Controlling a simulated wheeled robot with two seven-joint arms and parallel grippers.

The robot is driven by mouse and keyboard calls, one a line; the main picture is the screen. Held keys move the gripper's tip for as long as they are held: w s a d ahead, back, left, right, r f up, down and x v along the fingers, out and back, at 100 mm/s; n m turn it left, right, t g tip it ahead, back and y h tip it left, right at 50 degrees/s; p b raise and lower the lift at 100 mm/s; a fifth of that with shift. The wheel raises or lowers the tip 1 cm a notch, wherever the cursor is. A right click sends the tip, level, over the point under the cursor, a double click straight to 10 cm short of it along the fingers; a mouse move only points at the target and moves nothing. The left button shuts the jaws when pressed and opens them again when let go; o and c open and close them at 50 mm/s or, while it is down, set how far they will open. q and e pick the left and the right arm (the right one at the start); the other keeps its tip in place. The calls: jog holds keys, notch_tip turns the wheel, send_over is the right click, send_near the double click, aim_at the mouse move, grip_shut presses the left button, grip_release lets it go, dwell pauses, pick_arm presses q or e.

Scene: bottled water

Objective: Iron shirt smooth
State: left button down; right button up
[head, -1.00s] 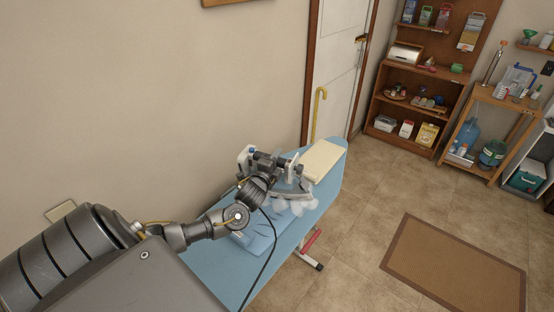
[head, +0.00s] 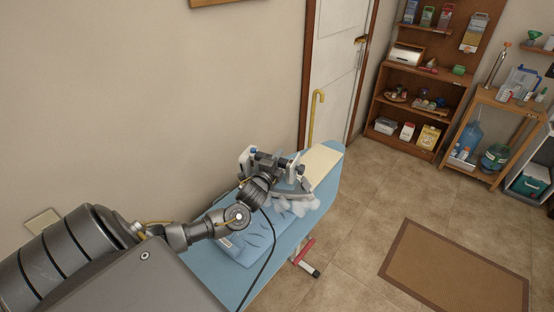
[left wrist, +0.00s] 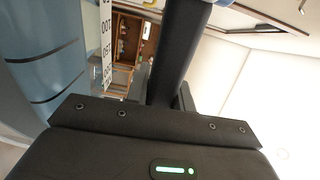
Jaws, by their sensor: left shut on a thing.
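My left gripper (head: 273,162) is shut on the handle of an iron (head: 292,190), above the far half of the ironing board. In the left wrist view the iron's dark handle (left wrist: 180,50) runs between my fingers, with a bluish body with printed scale marks beside it. White steam puffs show around the iron's lower edge. The light-blue shirt (head: 250,246) lies on the blue ironing board (head: 216,262), on the near side of the iron. My arm and the iron hide part of it. Whether the soleplate touches the cloth cannot be told. My right gripper is not in view.
A cream pad (head: 323,160) lies at the board's far end, partly behind the iron. A dark cord (head: 268,262) hangs across the shirt. A wall runs along the left. A brown mat (head: 455,268) and open tiled floor lie right; shelves (head: 420,100) stand behind.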

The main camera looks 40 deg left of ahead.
pick_arm(q)
notch_tip(320, 180, down, 6)
jog(key=b, duration=0.6)
jog(key=shift+a+f, duration=0.1)
jog(key=shift+f+b, duration=0.85)
jog(key=shift+b, duration=0.15)
jog(key=shift+f+b, duration=0.5)
jog(key=shift+f, duration=0.2)
jog(key=shift+f+b, duration=0.5)
jog(key=shift+f, duration=0.3)
jog(key=shift+a, duration=0.1)
jog(key=shift+a, duration=2.15)
